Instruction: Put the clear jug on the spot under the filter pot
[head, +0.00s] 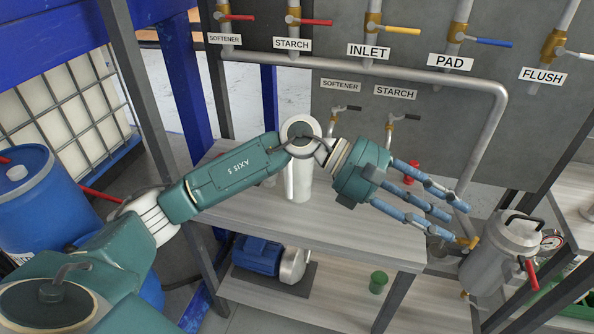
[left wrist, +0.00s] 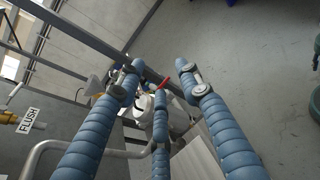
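The metal filter pot (head: 493,262) stands at the right of the head view, with a black handle on its lid, a yellow-handled tap and a red lever. My left gripper (head: 456,220) reaches toward it from the left, its three blue fingers spread and nothing seen between them. In the left wrist view the gripper (left wrist: 160,75) is open, and the pot (left wrist: 178,118) shows partly behind the fingers. I cannot make out the clear jug for sure; the fingers hide part of the area beside the pot. My right gripper is not in view.
A pale upright cylinder (head: 303,185) stands on the bench (head: 345,228), partly behind my arm. A small red object (head: 412,171) stands at the back. Below are a blue motor (head: 257,255) and a green cup (head: 378,281). Labelled valves line the panel (head: 425,130).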

